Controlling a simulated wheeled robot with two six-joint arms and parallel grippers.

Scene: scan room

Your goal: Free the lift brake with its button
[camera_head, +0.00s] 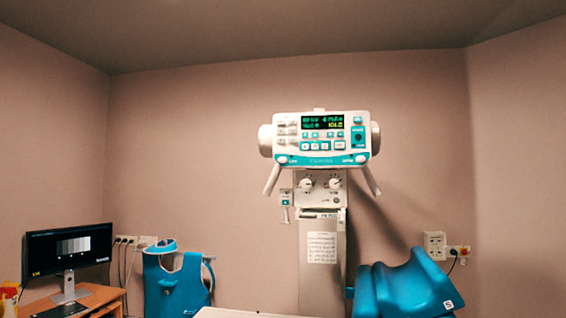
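A white and teal X-ray head with a control panel (322,139) stands in the middle, in front of the back wall. Its panel has a lit green display (322,122), several small buttons, and a dark round control (358,136) on the right. Two white handles, a left one (272,179) and a right one (372,180), angle down from its sides. Below it is a white block with two round knobs (320,183). I cannot read which button belongs to the lift brake. Neither of my grippers shows in the head view.
A grey column (321,280) with a paper label stands under the head. A monitor (68,250) sits on a wooden desk (95,297) at left. A blue apron (176,280) hangs beside it. A blue curved piece (405,284) is at lower right. A pale surface edge shows at bottom centre.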

